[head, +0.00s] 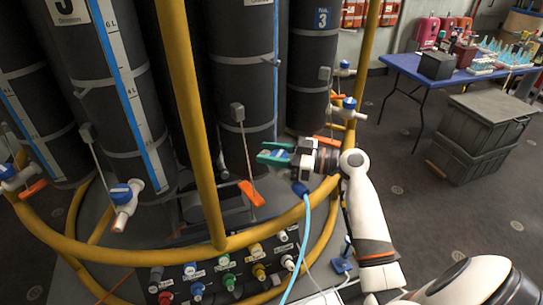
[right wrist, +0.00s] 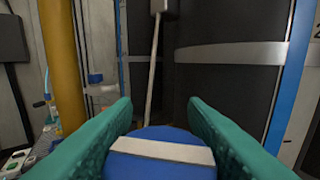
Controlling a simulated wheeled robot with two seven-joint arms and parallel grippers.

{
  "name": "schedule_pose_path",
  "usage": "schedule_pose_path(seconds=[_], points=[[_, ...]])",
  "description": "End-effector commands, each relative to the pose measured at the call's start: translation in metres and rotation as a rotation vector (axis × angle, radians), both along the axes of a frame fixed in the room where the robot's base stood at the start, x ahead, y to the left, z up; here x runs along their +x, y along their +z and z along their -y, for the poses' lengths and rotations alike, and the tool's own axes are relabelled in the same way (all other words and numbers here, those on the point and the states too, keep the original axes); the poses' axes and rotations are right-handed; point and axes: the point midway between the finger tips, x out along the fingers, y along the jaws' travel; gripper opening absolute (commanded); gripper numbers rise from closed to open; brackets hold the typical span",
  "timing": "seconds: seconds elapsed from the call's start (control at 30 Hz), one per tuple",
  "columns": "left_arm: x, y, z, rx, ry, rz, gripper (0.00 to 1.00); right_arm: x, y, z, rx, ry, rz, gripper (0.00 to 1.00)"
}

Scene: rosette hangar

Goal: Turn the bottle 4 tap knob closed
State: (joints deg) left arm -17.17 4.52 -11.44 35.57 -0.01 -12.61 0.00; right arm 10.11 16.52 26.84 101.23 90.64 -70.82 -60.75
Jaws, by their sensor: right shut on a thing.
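My right gripper (head: 268,152) has green fingertips and reaches in from the right, low in front of the middle dark bottle (head: 240,75). The number on this bottle is cut off by the top of the head view. In the right wrist view, my right gripper (right wrist: 160,112) is shut on a round blue tap knob (right wrist: 125,163) with a white bar across it. The bar lies nearly level across that picture. One finger is on each side of the knob. In the head view the gripper mostly hides this tap. My left gripper is not in view.
Bottle 3 (head: 314,60) stands to the right and bottle 5 (head: 100,70) to the left. Another blue-knobbed tap (head: 122,195) is at the left. A yellow rail (head: 195,120) rises near the gripper. Coloured connectors (head: 228,280) and a blue hose (head: 300,245) are below.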

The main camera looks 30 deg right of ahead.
Motion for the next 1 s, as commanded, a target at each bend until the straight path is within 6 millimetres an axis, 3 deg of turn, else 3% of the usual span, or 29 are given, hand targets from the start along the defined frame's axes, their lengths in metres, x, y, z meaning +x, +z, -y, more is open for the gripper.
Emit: schedule_pose_path(seconds=[0.3,0.7,1.0], points=[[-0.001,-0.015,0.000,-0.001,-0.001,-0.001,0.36,0.002,-0.001,0.002,0.000,-0.237,0.003,0.17],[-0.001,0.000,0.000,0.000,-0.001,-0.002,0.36,0.004,0.002,0.007,0.000,-0.483,0.000,0.17],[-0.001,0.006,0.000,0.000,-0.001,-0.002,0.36,0.005,0.000,0.009,0.000,-0.551,0.000,0.17]])
